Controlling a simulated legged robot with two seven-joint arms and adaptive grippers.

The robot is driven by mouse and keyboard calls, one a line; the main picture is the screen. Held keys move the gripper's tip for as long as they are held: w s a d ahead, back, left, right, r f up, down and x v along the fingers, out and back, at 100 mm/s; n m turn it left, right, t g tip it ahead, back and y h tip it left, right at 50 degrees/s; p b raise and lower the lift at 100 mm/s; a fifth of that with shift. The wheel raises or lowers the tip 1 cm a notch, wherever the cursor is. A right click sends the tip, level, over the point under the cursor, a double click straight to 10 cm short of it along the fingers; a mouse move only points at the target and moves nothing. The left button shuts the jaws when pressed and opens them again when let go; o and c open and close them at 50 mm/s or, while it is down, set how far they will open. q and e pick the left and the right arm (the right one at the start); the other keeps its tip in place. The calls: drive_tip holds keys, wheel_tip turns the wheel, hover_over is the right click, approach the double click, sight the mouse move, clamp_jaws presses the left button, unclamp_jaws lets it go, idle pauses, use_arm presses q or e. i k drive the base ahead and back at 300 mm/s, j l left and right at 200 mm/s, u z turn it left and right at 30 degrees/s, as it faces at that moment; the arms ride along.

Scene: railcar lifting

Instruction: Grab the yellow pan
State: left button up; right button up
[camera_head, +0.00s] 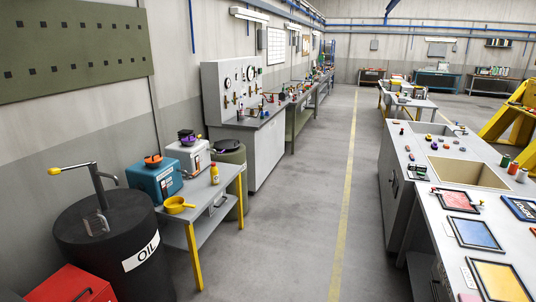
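The yellow pan (175,205) sits on the near end of a small grey table with yellow legs (207,200) at the left. Its short handle points right, along the tabletop. No gripper and no arm of mine shows in the head view.
A black oil drum (108,245) with a pump handle stands left of the table, behind a red box (72,288). A blue box (155,181), a white box (188,155) and a yellow bottle (214,174) stand near the pan. The aisle floor (275,240) is clear. A long workbench (425,222) lines the right.

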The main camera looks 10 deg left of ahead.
sight(176, 203)
drive_tip(key=i, duration=2.2)
drive_tip(key=i+l+u, duration=0.1)
drive_tip(key=i+u, duration=0.3)
drive_tip(key=i, duration=0.15)
drive_tip(key=i+l+u, duration=0.8)
drive_tip(key=i, duration=0.2)
